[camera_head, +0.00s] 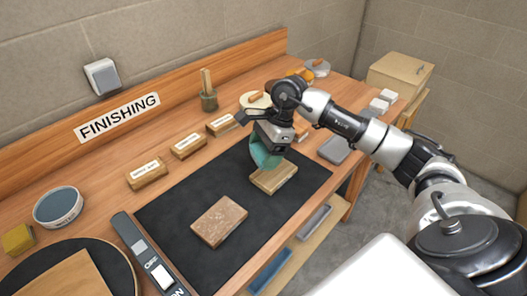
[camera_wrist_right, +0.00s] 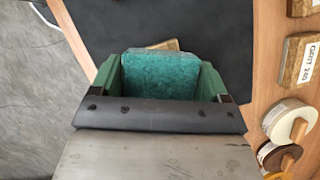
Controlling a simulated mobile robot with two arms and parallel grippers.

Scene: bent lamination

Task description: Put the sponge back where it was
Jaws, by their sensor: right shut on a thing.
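My right gripper (camera_head: 268,150) is shut on a teal sponge (camera_head: 262,156) above the black mat. In the right wrist view the sponge (camera_wrist_right: 160,75) sits between the two green fingers of the gripper (camera_wrist_right: 165,82). A light wooden block (camera_head: 274,178) lies on the mat directly under the sponge in the head view. I cannot tell whether the sponge touches it. In the wrist view only a small part of the block (camera_wrist_right: 166,45) shows behind the sponge. My left gripper is not in view.
The black mat (camera_head: 185,205) also bears a brown speckled block (camera_head: 219,221). Labelled blocks (camera_head: 188,145) stand in a row along its back edge.

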